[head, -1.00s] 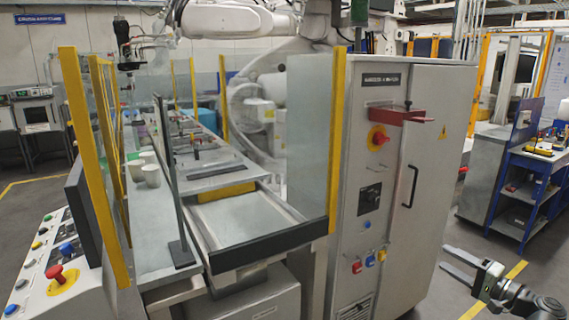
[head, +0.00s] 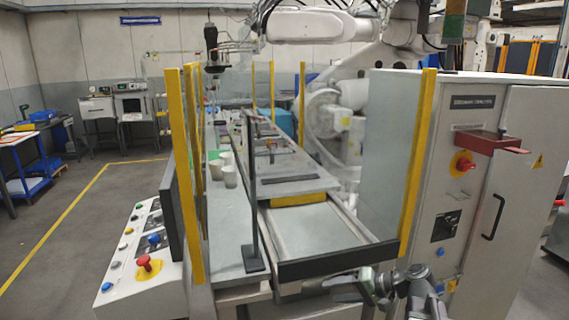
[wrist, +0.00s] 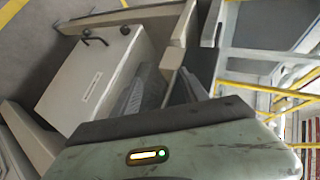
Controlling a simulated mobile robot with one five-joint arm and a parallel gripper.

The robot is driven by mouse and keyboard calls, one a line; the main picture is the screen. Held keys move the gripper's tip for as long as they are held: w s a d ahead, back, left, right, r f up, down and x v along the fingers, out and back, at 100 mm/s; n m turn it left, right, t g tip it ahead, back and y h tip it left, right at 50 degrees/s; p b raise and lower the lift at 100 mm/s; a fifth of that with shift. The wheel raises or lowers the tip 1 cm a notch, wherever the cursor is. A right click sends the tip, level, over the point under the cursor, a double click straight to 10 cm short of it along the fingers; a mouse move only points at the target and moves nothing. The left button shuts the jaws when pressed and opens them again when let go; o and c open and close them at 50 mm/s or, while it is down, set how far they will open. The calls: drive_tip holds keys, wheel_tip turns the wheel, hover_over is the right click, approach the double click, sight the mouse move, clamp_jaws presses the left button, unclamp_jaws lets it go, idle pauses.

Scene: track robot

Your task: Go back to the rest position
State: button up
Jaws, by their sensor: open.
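My gripper (head: 342,290) shows at the bottom of the head view, right of the middle, in front of the near end of the conveyor (head: 325,232). Its fingers point left, are apart, and hold nothing that I can see. In the wrist view the scuffed green-grey gripper body fills the bottom, and the gripper fingers (wrist: 160,90) reach up from it. The rest of my arm is mostly cut off by the lower edge of the head view.
A grey control cabinet (head: 475,205) with a red handle stands right of the conveyor. A console (head: 140,262) with a red button stands left. Yellow posts (head: 417,165) and clear panels flank the line. Open floor (head: 75,235) lies at the far left.

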drive_tip(key=s+a+f+n+g+h+p, duration=0.1)
drive_tip(key=s+a+f+n+g+h, duration=0.3)
drive_tip(key=a, duration=0.5)
drive_tip(key=s+d+f+m+g+h, duration=0.1)
drive_tip(key=s+d+f+h, duration=0.3)
drive_tip(key=d, duration=0.5)
wheel_tip(320, 180, down, 2)
drive_tip(key=h, duration=0.3)
drive_tip(key=shift+s+p, duration=0.3)
